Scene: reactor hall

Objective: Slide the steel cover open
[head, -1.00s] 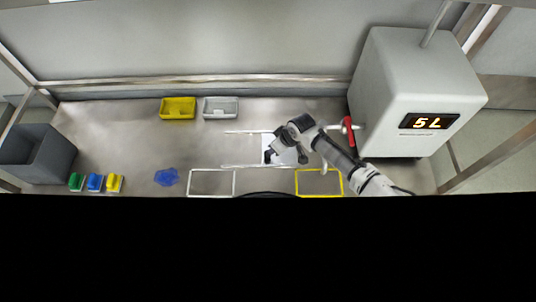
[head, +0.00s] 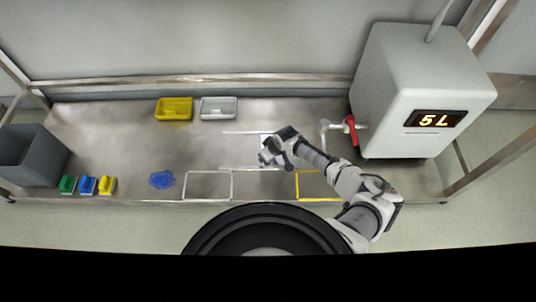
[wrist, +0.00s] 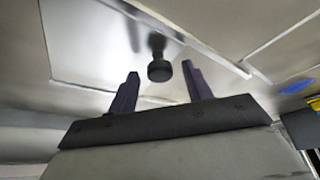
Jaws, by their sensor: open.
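The steel cover (wrist: 85,42) is a bright, shiny plate with a short black knob (wrist: 158,70) standing on it in the wrist view. Thin pale rails run along its sides. In the head view my gripper and wrist hide most of the cover and the knob. My gripper (wrist: 161,76) is open. Its two dark fingers point towards the cover, with the knob appearing between their tips. I cannot tell whether the fingers touch it. In the head view my gripper (head: 265,158) is over the cover area on the steel bench (head: 120,130).
A yellow tray (head: 174,115) and a grey tray (head: 218,113) stand at the back. White (head: 208,198) and yellow (head: 312,200) outlines mark the front edge. A blue patch (head: 161,180), several coloured blocks (head: 88,185) and a grey bin (head: 30,165) lie left. A white tank with a "5 L" display (head: 430,90) and red-handled tap (head: 351,130) stands right.

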